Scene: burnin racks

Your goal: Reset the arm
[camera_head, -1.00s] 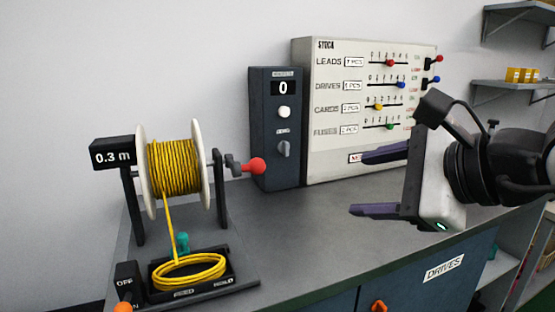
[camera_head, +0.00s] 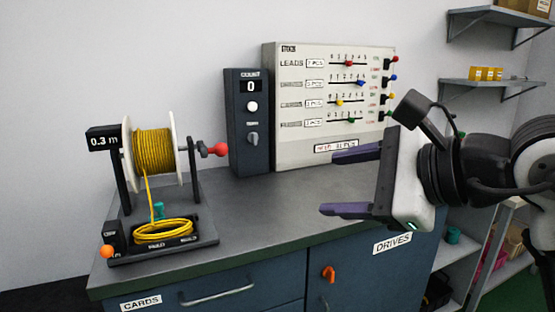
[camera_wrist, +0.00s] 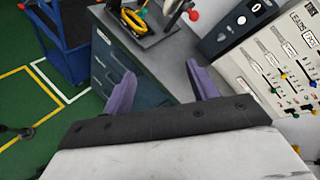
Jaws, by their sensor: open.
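My gripper (camera_head: 350,182) is open and empty, with its two purple fingers apart, at the right of the head view. It is in the air in front of the stock board, above the bench's right part. In the wrist view my gripper (camera_wrist: 160,88) shows both fingers spread with only the bench edge and floor behind them. My arm reaches in from the right edge of the head view.
A wire spool stand (camera_head: 153,150) with a yellow coil (camera_head: 164,231) sits at the bench's left. A dark counter box (camera_head: 249,122) reading 0 and the stock board (camera_head: 300,100) stand at the back. The middle benchtop (camera_head: 262,205) is clear. Wall shelves (camera_head: 490,85) are at right.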

